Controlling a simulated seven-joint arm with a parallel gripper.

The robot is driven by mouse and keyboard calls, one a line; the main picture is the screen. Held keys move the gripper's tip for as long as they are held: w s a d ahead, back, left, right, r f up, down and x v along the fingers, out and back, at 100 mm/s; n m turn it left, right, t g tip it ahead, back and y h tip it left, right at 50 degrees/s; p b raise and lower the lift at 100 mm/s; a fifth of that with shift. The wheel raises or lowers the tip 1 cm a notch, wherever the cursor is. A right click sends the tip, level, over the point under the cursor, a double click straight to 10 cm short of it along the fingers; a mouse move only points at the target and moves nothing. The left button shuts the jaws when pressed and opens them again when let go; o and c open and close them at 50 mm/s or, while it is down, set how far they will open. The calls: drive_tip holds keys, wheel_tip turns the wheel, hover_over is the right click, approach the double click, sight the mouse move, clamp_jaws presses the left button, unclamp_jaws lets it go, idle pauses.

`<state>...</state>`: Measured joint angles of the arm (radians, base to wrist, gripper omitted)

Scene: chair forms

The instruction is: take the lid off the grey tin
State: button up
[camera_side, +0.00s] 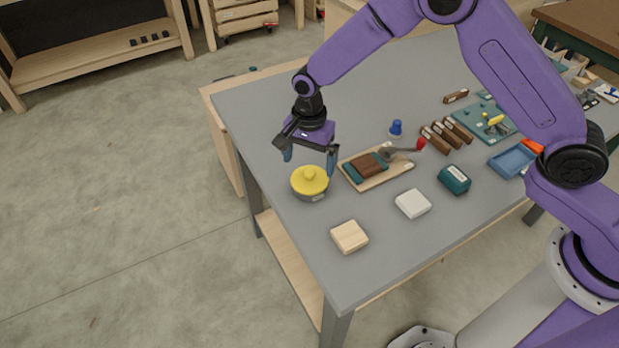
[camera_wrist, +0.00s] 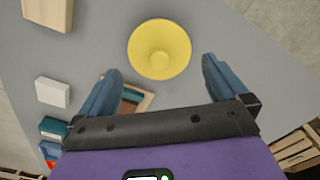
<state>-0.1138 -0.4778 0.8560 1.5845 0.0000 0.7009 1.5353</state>
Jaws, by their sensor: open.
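The grey tin (camera_side: 314,197) stands upright near the left edge of the grey table, with only a thin band of its side showing under its lid. The round yellow lid (camera_side: 309,178) sits on top of it and has a knob in its middle. In the wrist view the yellow lid (camera_wrist: 160,48) lies ahead of the fingertips and hides the tin. My gripper (camera_side: 309,163) is open and empty, with its blue fingers apart, just above and behind the lid. It also shows in the wrist view (camera_wrist: 160,76), where neither finger touches the lid.
A wooden board (camera_side: 386,178) with a brown and teal block lies right of the tin. A pale wooden block (camera_side: 349,236), a white block (camera_side: 413,203) and a teal box (camera_side: 454,179) stand nearer the front. A blue knob-shaped piece (camera_side: 396,128) stands behind. The table left of the tin is bare.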

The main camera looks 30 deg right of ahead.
sight(309, 172)
wheel_tip(309, 172, down, 4)
drive_tip(key=shift+s+f, duration=0.1)
drive_tip(key=shift+f, duration=0.1)
drive_tip(key=c, duration=0.7)
drive_tip(key=shift+r, duration=0.2)
